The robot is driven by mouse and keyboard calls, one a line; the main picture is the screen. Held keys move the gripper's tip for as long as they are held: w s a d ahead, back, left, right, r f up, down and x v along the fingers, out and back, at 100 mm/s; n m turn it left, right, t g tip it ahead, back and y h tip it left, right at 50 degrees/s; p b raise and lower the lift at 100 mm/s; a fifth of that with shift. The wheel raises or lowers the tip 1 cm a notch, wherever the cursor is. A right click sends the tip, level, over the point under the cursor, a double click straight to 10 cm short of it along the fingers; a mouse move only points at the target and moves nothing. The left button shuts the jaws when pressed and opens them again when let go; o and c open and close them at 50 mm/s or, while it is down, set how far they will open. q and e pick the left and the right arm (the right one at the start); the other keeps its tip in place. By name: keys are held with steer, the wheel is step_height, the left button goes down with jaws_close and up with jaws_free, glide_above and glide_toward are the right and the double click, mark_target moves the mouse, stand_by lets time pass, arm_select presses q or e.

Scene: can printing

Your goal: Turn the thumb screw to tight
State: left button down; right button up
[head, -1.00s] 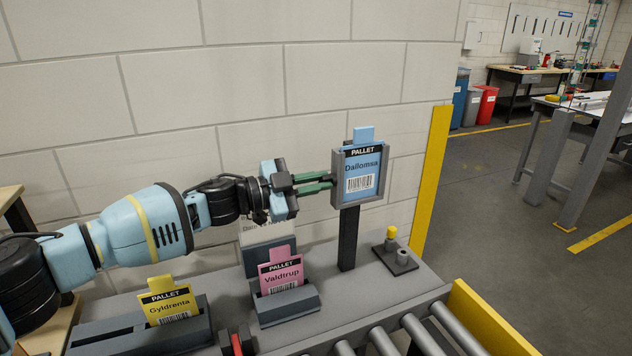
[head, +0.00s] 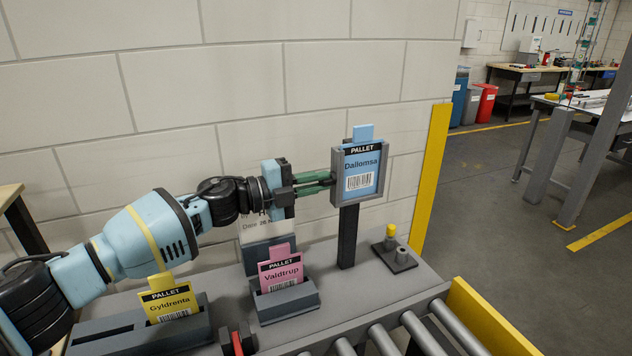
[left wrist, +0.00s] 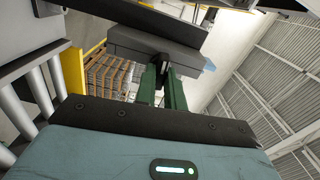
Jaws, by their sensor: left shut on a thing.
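A grey sign holder (head: 337,177) stands upright on a dark post, with a blue "Dallomsa" pallet card (head: 363,172) in it. My left gripper (head: 328,179) reaches in from the left, its green fingers shut at the holder's left side. In the left wrist view the fingers (left wrist: 163,75) close at the grey holder (left wrist: 150,43), around a small dark part that I take to be the thumb screw. The fingers mostly hide it, so I cannot tell how tight it is. My right gripper is not in view.
A pink "Valdtrup" card (head: 281,271) and a yellow "Gyldrenta" card (head: 170,302) stand in grey holders below. A small stand with a yellow-topped peg (head: 391,231) is right of the post. Rollers (head: 422,333) run along the front. The block wall is close behind.

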arm_select(q)
steer(key=shift+m, duration=0.6)
steer(key=c, duration=1.5)
jaws_free()
steer(key=shift+v, duration=3.85)
